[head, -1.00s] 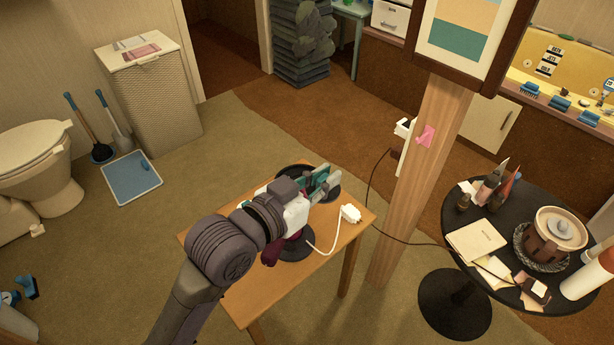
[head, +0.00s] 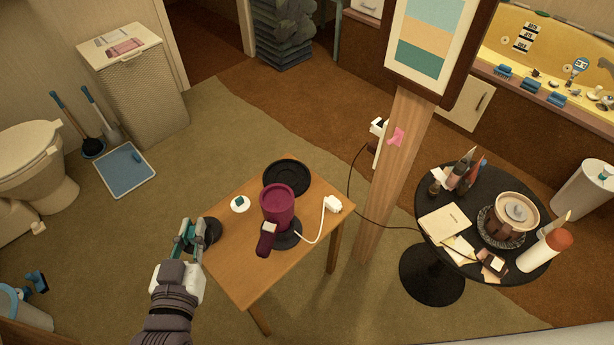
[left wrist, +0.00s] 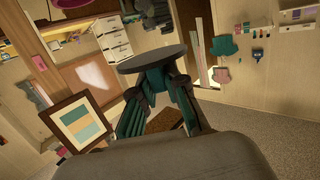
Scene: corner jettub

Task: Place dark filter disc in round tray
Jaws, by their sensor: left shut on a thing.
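The dark filter disc (head: 211,231) is in my left gripper (head: 190,233), which is shut on it. In the head view they are at the left corner of the small wooden table; the height above it is unclear. In the left wrist view the disc (left wrist: 152,59) spans the tips of the teal-padded fingers (left wrist: 155,82). The black round tray (head: 287,177) lies at the far side of the table, to the right of the disc. A magenta jug partly hides its near edge. My right gripper is not in view.
A wooden post (head: 390,180) rises behind the table.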

